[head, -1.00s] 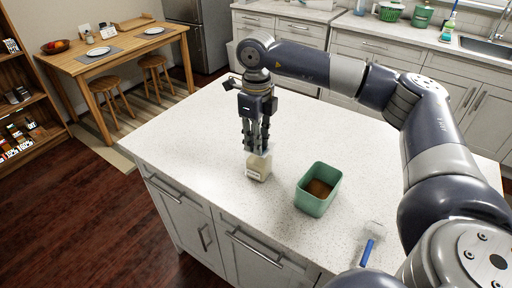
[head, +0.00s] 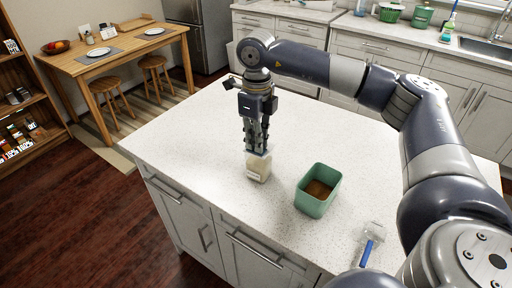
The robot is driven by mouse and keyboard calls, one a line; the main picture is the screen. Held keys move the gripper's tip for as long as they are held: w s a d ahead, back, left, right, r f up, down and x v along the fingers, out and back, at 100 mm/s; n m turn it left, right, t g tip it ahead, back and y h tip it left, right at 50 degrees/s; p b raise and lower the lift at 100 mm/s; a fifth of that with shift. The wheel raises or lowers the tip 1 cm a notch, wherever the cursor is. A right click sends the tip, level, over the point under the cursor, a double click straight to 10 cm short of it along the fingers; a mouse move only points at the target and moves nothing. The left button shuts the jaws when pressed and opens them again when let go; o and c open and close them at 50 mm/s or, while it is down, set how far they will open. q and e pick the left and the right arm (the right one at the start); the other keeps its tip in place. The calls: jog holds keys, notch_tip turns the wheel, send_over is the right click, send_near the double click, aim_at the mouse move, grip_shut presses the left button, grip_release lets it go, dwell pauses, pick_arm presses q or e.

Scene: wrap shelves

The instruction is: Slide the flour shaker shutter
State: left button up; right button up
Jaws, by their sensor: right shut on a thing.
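The flour shaker (head: 258,168) is a small pale, cream-coloured container with a label, standing upright on the white island counter near its front edge. My right gripper (head: 257,148) points down from above and is shut at the top of the shaker. The fingers cover the shaker's top, so the shutter is hidden. My left gripper is not in view.
A green square tub (head: 311,204) with brown contents stands to the right of the shaker. A scraper with a blue handle (head: 370,243) lies further right, near the front edge. The counter (head: 190,128) left of and behind the shaker is clear.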

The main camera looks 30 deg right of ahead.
jog(key=shift+w+d, duration=0.35)
jog(key=shift+d, duration=0.4)
jog(key=shift+w+d, duration=0.35)
jog(key=shift+d, duration=0.35)
jog(key=o, duration=0.5)
jog(key=shift+c, duration=0.2)
notch_tip(320, 180, up, 7)
jog(key=p, duration=0.5)
dwell(0.7)
